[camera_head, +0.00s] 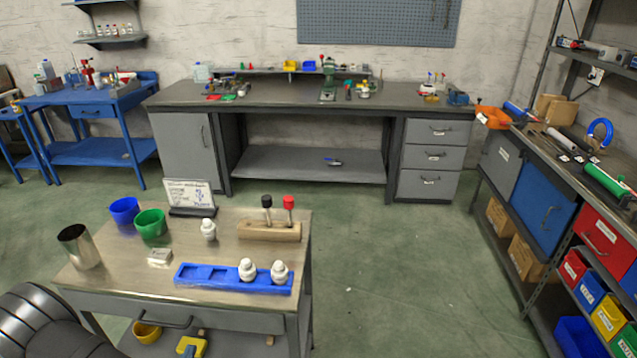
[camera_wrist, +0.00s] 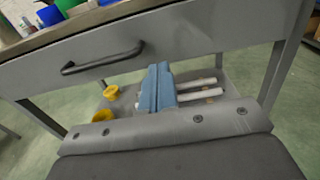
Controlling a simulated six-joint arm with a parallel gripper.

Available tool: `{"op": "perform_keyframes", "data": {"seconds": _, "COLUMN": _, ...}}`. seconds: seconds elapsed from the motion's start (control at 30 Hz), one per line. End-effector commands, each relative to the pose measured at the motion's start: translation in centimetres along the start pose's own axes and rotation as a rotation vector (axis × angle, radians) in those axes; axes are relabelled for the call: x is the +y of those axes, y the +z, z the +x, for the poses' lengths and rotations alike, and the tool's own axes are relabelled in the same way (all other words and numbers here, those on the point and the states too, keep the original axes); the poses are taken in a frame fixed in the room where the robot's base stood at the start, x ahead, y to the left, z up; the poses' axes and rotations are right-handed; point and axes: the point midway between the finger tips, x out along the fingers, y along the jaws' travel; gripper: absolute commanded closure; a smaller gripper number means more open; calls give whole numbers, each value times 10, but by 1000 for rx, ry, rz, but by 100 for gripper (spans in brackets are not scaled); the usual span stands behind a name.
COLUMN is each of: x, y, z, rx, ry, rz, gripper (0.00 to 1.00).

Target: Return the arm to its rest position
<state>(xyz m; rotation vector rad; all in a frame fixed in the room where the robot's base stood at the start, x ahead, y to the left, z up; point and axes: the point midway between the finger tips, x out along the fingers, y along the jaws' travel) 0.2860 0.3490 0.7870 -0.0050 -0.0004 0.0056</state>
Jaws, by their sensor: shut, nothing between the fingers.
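My gripper (camera_wrist: 158,72) shows in the wrist view as two blue-grey fingers pressed together, with nothing between them. It points toward the front of the steel-topped workbench, below its grey drawer and dark handle (camera_wrist: 102,58). Black ribbed parts of my own arm show at the lower left of the head view, but the gripper itself is not visible there. The workbench top (camera_head: 130,276) carries a blue rack (camera_head: 215,276) with two white pieces standing at its right end.
On the bench also stand a metal cup (camera_head: 79,247), blue cup (camera_head: 124,210), green cup (camera_head: 151,225), lone white piece (camera_head: 208,229), wooden block (camera_head: 268,231) with black and red knobs, small pale block (camera_head: 160,256) and sign (camera_head: 190,196). Open floor (camera_head: 420,270) lies right.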

Motion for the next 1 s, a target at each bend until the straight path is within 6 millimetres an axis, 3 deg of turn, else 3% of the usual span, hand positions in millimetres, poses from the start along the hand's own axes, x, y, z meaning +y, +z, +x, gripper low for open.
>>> {"op": "perform_keyframes", "data": {"seconds": 0.3, "x": -1, "y": 0, "z": 46, "rx": 0, "ry": -5, "rz": 3, "gripper": 100}}
{"op": "perform_keyframes", "data": {"seconds": 0.5, "x": -1, "y": 0, "z": 66, "rx": 0, "ry": -5, "rz": 3, "gripper": 100}}
{"op": "perform_keyframes", "data": {"seconds": 1.0, "x": 0, "y": 0, "z": 74, "rx": 0, "ry": -4, "rz": 4, "gripper": 100}}
